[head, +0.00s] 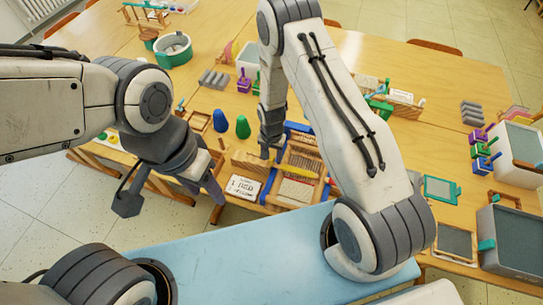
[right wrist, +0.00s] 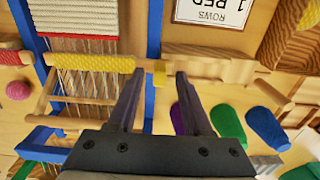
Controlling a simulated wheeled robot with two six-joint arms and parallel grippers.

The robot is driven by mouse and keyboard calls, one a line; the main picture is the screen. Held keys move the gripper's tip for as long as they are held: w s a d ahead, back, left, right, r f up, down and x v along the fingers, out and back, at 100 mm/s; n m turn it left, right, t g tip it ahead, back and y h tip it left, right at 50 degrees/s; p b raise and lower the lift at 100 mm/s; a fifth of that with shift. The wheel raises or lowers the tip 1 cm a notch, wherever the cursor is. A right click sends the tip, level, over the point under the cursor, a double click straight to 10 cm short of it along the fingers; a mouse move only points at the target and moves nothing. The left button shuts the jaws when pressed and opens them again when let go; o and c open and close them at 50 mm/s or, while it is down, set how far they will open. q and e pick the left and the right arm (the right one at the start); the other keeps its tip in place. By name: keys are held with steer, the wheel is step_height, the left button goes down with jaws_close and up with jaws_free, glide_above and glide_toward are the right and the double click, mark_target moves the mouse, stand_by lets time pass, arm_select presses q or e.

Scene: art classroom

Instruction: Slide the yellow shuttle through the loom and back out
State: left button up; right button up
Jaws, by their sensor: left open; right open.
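The loom (head: 299,165) is a wooden frame with blue rails and pale warp threads, standing near the table's front edge. In the right wrist view, a ribbed yellow bar (right wrist: 95,63), which looks like the shuttle, lies across the threads. My left gripper (head: 168,198) is open and empty, left of the loom.
Trays and frames (head: 456,241) crowd the table's right side. A pale blue surface (head: 240,265) lies in front.

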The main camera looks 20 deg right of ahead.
steer(key=shift+f, duration=0.7)
jaws_close()
steer(key=shift+r, duration=0.1)
stand_by(0.9)
